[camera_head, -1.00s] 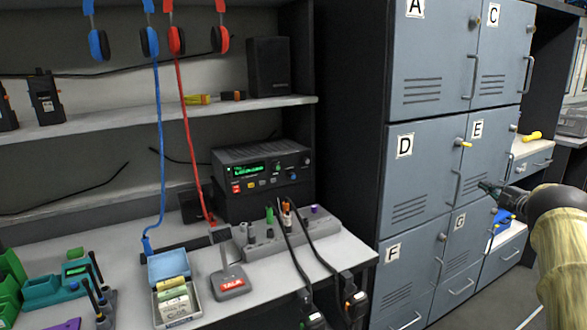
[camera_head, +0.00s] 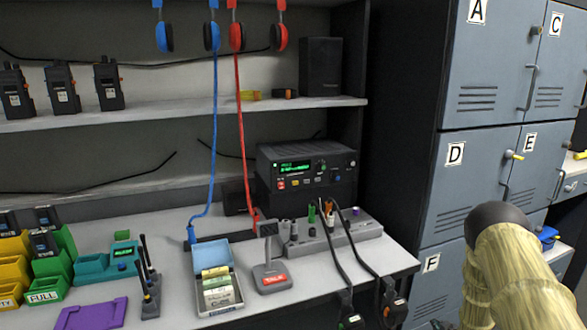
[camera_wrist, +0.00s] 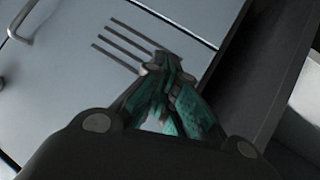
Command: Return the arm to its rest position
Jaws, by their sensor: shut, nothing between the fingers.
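My arm (camera_head: 507,268), in a pale yellow sleeve with a dark joint, shows at the lower right of the head view, in front of the lockers. Its gripper end is not visible in the head view. In the wrist view my gripper (camera_wrist: 168,85) has its teal-padded fingers together with nothing between them. Behind the fingers is a grey-blue locker door (camera_wrist: 75,85) with dark vent slots. I cannot tell which locker door it is. The fingers appear apart from it.
Grey lockers (camera_head: 463,185) with handles and keys stand at the right. At the left, the bench holds a radio (camera_head: 305,168), a talk microphone (camera_head: 270,275), a card box (camera_head: 215,278) and charger bins (camera_head: 45,270). Headsets (camera_head: 237,38) hang above. Handsets (camera_head: 62,90) stand on the shelf.

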